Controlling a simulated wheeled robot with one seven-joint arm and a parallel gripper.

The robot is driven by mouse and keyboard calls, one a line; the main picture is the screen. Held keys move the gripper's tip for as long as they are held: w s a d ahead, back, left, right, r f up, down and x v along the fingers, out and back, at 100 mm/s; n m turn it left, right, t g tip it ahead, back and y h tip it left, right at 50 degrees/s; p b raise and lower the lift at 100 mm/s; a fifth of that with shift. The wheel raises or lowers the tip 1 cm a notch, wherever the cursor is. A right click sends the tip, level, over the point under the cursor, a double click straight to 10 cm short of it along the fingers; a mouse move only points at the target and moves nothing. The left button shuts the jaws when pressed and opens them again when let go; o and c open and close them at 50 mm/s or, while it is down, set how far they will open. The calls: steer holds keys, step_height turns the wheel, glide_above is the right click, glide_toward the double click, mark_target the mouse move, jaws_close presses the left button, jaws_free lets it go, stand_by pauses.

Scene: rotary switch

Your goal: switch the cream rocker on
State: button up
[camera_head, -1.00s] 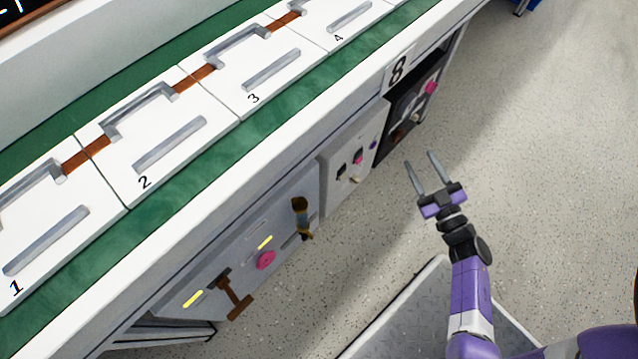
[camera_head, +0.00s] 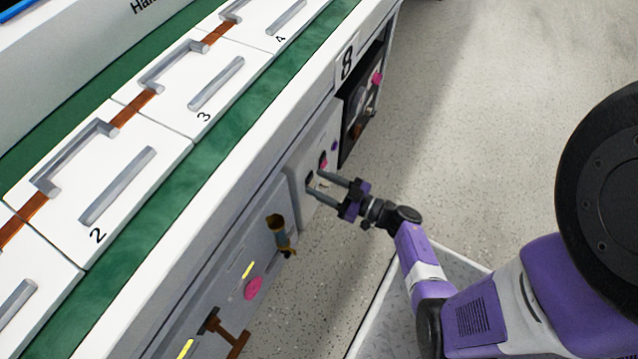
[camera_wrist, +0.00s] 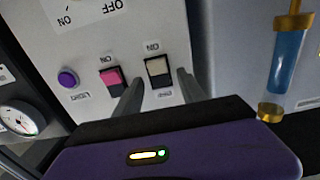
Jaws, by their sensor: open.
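The cream rocker (camera_wrist: 158,68) sits in a dark frame on the pale switch panel (camera_wrist: 195,25), with an "ON" label beside it in the wrist view. My gripper (camera_wrist: 158,85) is open and empty, its two fingers on either side of the cream rocker in that view. In the head view my gripper (camera_head: 318,183) reaches the face of the panel (camera_head: 300,165). I cannot tell whether the fingertips touch it. The fingers hide part of the rocker in the head view.
A pink rocker (camera_wrist: 110,78) and a purple button (camera_wrist: 68,78) are left of the cream rocker in the wrist view. A gauge (camera_wrist: 18,118) is at far left. The floor (camera_head: 470,120) beside the bench is clear.

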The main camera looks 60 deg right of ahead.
steer(key=shift+w, duration=0.25)
jaws_close()
steer(key=f+t+b, duration=0.1)
steer(key=b, duration=0.2)
steer(key=t+b, duration=0.1)
steer(key=b, duration=0.2)
steer(key=shift+f+t, duration=0.1)
steer(key=shift+t, duration=0.3)
steer(key=shift+b, duration=0.65)
steer(key=shift+t, duration=0.3)
steer(key=shift+r, duration=0.25)
